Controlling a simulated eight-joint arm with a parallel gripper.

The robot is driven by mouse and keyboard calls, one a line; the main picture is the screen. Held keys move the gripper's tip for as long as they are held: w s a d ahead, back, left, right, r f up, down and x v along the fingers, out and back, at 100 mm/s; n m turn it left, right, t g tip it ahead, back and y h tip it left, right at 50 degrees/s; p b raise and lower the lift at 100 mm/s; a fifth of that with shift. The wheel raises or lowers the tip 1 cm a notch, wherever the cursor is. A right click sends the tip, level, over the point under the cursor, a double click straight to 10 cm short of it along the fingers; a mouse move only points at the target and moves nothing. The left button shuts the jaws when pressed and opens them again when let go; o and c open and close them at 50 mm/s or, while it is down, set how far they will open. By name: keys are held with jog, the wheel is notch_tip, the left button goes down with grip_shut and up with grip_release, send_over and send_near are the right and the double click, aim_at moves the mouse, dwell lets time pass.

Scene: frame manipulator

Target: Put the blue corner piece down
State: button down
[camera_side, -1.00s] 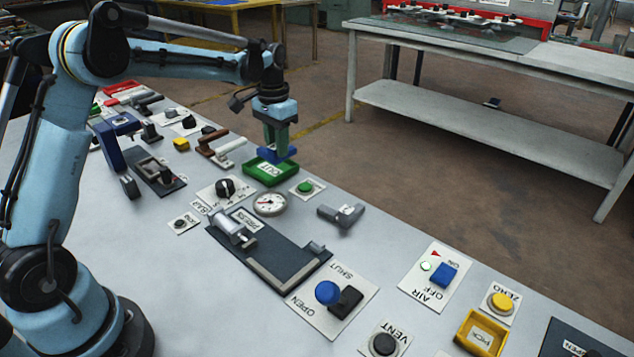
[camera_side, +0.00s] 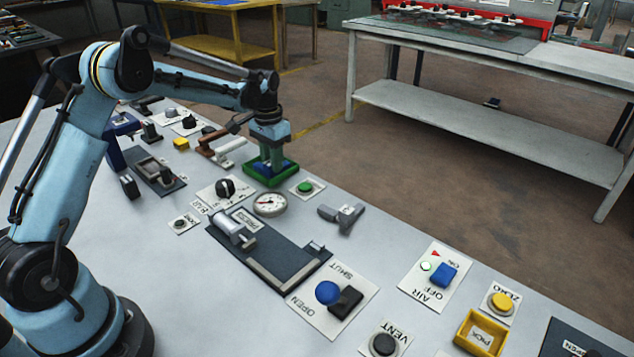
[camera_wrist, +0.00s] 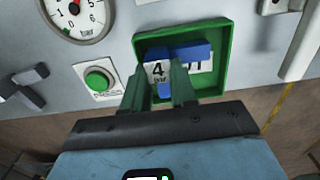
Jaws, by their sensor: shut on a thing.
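The blue corner piece (camera_wrist: 190,52) is an L-shaped part inside the green tray (camera_wrist: 222,24), seen in the wrist view. My gripper (camera_wrist: 158,82) is shut on it, with the green fingers reaching down into the tray. The fingers hide part of the piece. I cannot tell whether it rests on the tray floor.
A green button (camera_side: 305,187) and a gauge (camera_side: 270,203) are near the tray. Brown and white levers (camera_side: 226,147) stand close on its left. A grey bracket (camera_side: 342,216) lies to the right. The table edge is just beyond the tray.

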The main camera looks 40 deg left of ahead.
jog(key=shift+f, duration=0.15)
jog(key=c, duration=0.9)
grip_release()
notch_tip(320, 180, up, 12)
jog(key=s+d+r+t, duration=0.2)
jog(key=s+d+r, duration=0.3)
jog(key=d, duration=0.1)
jog(key=s+d+f+t, duration=0.2)
jog(key=s+d, duration=0.2)
jog(key=s, duration=0.3)
jog(key=s+d+f+t, duration=0.3)
jog(key=s+d, duration=0.2)
jog(key=s, duration=0.3)
jog(key=shift+f, duration=0.3)
